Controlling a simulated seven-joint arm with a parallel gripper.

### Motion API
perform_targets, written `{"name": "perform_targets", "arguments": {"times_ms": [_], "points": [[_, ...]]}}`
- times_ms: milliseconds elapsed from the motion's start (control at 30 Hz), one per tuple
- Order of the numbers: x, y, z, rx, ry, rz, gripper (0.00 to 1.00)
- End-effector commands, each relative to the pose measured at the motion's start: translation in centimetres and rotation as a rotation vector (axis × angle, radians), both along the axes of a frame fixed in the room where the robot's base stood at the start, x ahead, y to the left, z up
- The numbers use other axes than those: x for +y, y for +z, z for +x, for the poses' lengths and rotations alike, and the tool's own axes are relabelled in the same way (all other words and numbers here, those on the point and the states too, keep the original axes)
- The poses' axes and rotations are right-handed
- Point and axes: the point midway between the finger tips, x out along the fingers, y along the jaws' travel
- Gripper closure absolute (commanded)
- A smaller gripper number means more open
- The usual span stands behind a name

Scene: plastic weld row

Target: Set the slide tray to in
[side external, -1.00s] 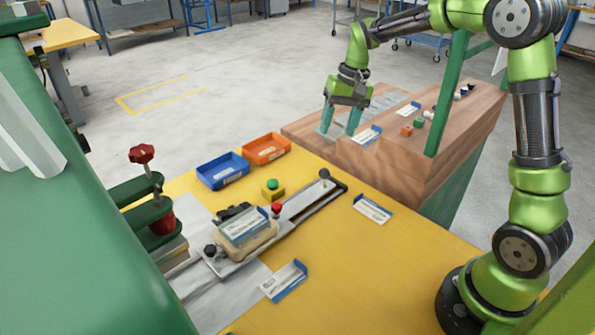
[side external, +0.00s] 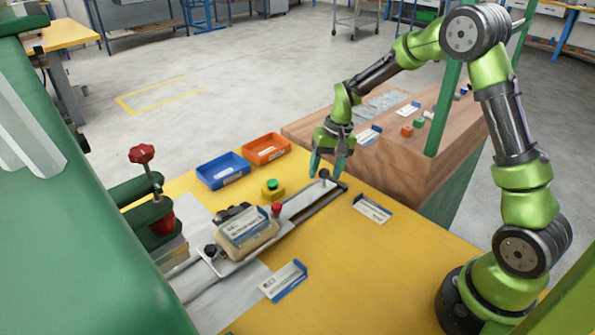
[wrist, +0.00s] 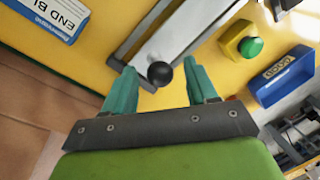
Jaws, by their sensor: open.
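The slide tray (side external: 229,267) is a grey metal plate on a rail running diagonally over the yellow table, carrying a beige part (side external: 247,248) with a labelled top near the green machine. A dark ball knob (side external: 324,174) stands at the far end of the tray's long grey arm. My gripper (side external: 328,166) is just above this knob. In the wrist view, the knob (wrist: 160,74) lies between the two teal fingers of my gripper (wrist: 161,92), with gaps on both sides. The fingers are open and hold nothing.
A green button on a yellow box (side external: 272,189), a blue bin (side external: 222,170) and an orange bin (side external: 266,148) stand beside the rail. A labelled card holder (side external: 372,208) lies to its right. A red-knobbed clamp (side external: 142,154) stands at left.

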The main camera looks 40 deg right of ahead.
Motion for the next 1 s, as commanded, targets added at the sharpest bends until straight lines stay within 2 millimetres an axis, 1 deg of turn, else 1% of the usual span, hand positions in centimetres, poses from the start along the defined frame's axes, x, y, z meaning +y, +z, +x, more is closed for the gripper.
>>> {"name": "perform_targets", "arguments": {"times_ms": [33, 67, 400, 600, 667, 767, 1000], "points": [[0.0, 0.0, 0.0, 0.0, 0.0, 0.0, 0.43], [0.0, 0.0, 0.0, 0.0, 0.0, 0.0, 0.47], [0.0, 0.1, 0.0, 0.0, 0.0, 0.0, 0.99], [0.0, 0.1, 0.0, -0.001, 0.001, -0.001, 1.0], [0.4, 0.1, 0.0, 0.0, 0.002, 0.0, 1.0], [2.1, 0.1, 0.1, -0.002, 0.007, 0.0, 1.0], [8.9, 0.1, 0.1, -0.003, 0.011, 0.0, 1.0]]}}
